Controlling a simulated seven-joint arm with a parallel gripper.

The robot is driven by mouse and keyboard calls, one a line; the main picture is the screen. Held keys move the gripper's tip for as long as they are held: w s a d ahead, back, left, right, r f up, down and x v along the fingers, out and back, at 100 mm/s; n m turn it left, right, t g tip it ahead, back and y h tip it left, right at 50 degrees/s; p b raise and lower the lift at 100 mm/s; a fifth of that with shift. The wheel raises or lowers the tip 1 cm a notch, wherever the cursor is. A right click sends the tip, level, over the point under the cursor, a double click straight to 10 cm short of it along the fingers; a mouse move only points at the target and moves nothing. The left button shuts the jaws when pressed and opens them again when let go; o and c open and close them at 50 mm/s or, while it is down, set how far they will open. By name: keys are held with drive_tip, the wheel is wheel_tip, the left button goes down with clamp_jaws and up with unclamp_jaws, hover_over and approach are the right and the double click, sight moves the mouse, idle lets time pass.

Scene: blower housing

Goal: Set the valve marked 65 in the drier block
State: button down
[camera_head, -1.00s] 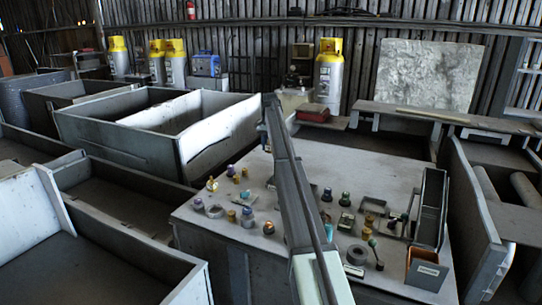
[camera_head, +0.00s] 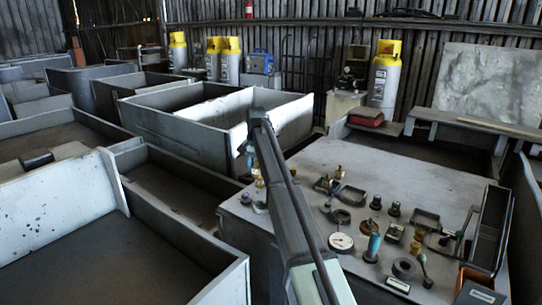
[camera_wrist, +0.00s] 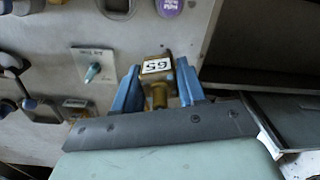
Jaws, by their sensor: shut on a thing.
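In the wrist view, the brass valve (camera_wrist: 158,92) carries a white label reading 65, which shows upside down. My gripper (camera_wrist: 157,74) has its two blue fingers shut on either side of this valve. The valve is over or near the edge of the grey bench top; its exact height cannot be told. In the head view my arm crosses the middle, and my fingers cannot be made out. I cannot pick out the drier block with certainty in either view.
The grey bench (camera_head: 390,185) holds several small fittings, a white dial gauge (camera_head: 341,241) and a black tray (camera_head: 489,228) at right. In the wrist view, a plate with a teal knob (camera_wrist: 93,72) and a purple cap (camera_wrist: 169,7) lie nearby. Open bins stand left.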

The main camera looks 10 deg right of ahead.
drive_tip(key=shift+m, duration=0.7)
drive_tip(key=s, duration=0.2)
drive_tip(key=s+f, duration=0.1)
drive_tip(key=s, duration=0.2)
drive_tip(key=s+f, duration=0.1)
drive_tip(key=s, duration=0.2)
drive_tip(key=shift+s+d, duration=0.2)
drive_tip(key=shift+s, duration=0.05)
drive_tip(key=shift+s+m, duration=0.2)
drive_tip(key=shift+m, duration=0.2)
drive_tip(key=shift+w+m, duration=0.1)
drive_tip(key=shift+m, duration=0.3)
drive_tip(key=shift+f, duration=0.1)
drive_tip(key=shift+f, duration=2.35)
drive_tip(key=shift+f, duration=0.35)
drive_tip(key=c, duration=0.6)
unclamp_jaws()
drive_tip(key=shift+o, duration=0.6)
